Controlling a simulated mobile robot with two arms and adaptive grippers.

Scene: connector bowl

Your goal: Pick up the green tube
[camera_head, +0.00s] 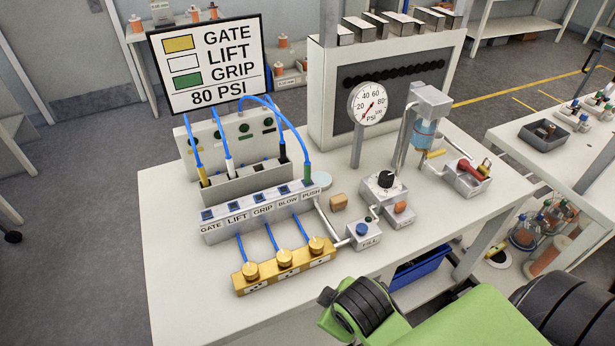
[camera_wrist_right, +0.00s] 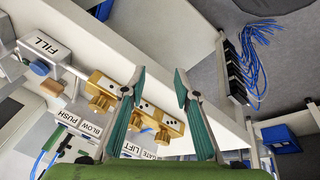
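Several blue tubes with coloured ends stand at the grey manifold. The green-ended tube (camera_head: 307,172) is at the PUSH end, and its blue hose arcs back toward the rear panel. The other ends are yellow (camera_head: 203,177), white (camera_head: 230,165) and black (camera_head: 283,155). My right gripper (camera_wrist_right: 160,85) shows in the wrist view with its teal fingers apart and nothing between them, in front of the brass block. It is away from the green-ended tube. In the head view my right arm enters at the lower right, its fingers not clearly visible. My left gripper is out of view.
The manifold (camera_head: 262,215) and brass block (camera_head: 285,266) sit near the table's front edge. The FILL box (camera_head: 364,236), gauge (camera_head: 368,103) and dispenser (camera_head: 428,115) stand to their right. A sign (camera_head: 205,62) rises behind. The front left tabletop is clear.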

